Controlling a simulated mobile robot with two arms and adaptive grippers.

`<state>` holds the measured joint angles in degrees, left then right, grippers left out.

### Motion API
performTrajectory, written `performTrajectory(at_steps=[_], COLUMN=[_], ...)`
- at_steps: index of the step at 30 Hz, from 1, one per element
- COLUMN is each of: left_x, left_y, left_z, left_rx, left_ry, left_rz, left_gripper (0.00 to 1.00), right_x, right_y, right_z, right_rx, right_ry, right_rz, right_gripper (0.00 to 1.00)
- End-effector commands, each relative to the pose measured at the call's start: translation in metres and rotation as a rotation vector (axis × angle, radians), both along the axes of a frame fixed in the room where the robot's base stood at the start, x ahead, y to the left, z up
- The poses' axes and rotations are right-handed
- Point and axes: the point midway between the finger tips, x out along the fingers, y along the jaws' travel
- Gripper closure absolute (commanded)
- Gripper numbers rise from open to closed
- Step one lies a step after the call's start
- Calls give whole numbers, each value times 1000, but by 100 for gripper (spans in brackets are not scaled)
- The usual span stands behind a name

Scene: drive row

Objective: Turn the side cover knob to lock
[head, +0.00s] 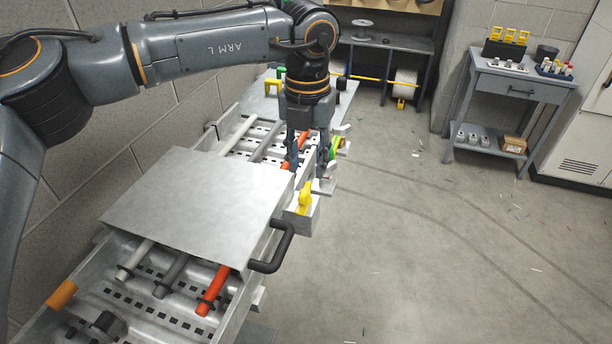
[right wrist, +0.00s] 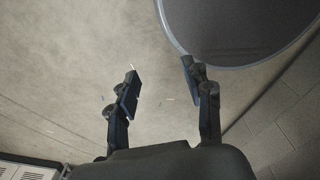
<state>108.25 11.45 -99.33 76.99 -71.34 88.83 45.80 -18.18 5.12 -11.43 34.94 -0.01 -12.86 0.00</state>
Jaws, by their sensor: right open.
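A yellow knob (head: 305,196) sits on a small grey box on the right side wall of the metal tray, in front of my left gripper. I cannot tell its lock position. A second knob or lever with green and yellow parts (head: 335,150) shows just beyond the gripper, partly hidden. My left gripper (head: 309,168) points down over the tray's right wall, behind the yellow knob. Its fingers look apart, with no held thing visible between them. A flat grey cover (head: 200,205) lies across the tray. My right gripper (right wrist: 160,88) is open and empty above the floor.
A black handle (head: 275,250) sticks out from the tray's right side. Orange, grey and white rods run along the tray. A grey side table (head: 520,80) stands at the back right. A dark round surface (right wrist: 235,25) is near my right gripper. The floor on the right is mostly clear.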

Motion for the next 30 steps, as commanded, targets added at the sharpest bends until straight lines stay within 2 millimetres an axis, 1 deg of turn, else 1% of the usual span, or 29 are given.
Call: performTrajectory(at_steps=[1, 4, 9, 12, 17, 22, 23, 24, 26, 27, 28, 30], left_x=[-1, -1, 0, 0, 0, 0, 0, 0, 0, 0, 0, 0], left_y=[1, 1, 0, 1, 0, 0, 0, 0, 0, 0, 0, 0], left_z=[-8, -27, -51, -60, -65, -65, -65, -65, -65, -65, -65, -65], left_rx=[2, 3, 0, 1, -1, -1, -1, -1, -1, -1, 0, 0], left_ry=[5, 4, 1, 2, 0, -1, -1, 0, 0, 0, 0, 0], left_rz=[-1, -1, 1, 1, 0, 0, 0, 0, 0, 0, 0, 0], left_gripper=[65, 65, 65, 65, 65, 65, 67, 75, 88, 96, 100, 100], right_x=[-1, 2, 27, 36, 32, 18, 16, 14, 13, 13, 14, 14], right_y=[-2, -2, 5, 13, 17, 15, 15, 14, 13, 12, 11, 10], right_z=[9, 18, 28, 31, 31, 30, 30, 30, 30, 30, 30, 30], right_rx=[-1, -1, 8, 18, 23, 20, 19, 18, 16, 15, 15, 13], right_ry=[2, -3, -41, -57, -49, -28, -26, -23, -21, -21, -21, -22], right_rz=[0, 0, -2, -5, -6, -6, -6, -5, -4, -4, -3, -2], right_gripper=[50, 50, 50, 50, 50, 50, 50, 50, 50, 50, 50, 50])
